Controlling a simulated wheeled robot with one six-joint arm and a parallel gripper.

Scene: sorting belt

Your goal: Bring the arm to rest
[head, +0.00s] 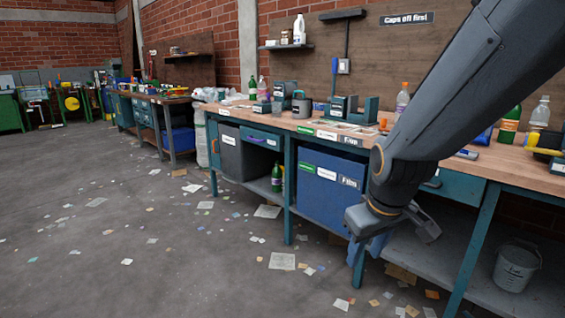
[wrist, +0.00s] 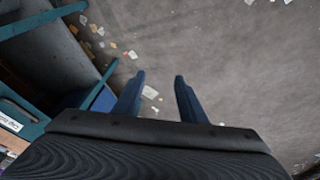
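My arm comes in from the upper right of the head view and bends down in front of the workbench (head: 285,124). In the wrist view my gripper (wrist: 160,85) points at the floor. Its two blue fingers stand apart with only bare floor and scraps between them. It is open and holds nothing.
A blue bin (head: 325,190) labelled "Film" stands under the bench, just left of my wrist. A grey bucket (head: 516,266) is on the lower shelf (head: 470,275) at right. Bottles stand on the bench top. The concrete floor (head: 130,250) at left is open, with scattered paper scraps.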

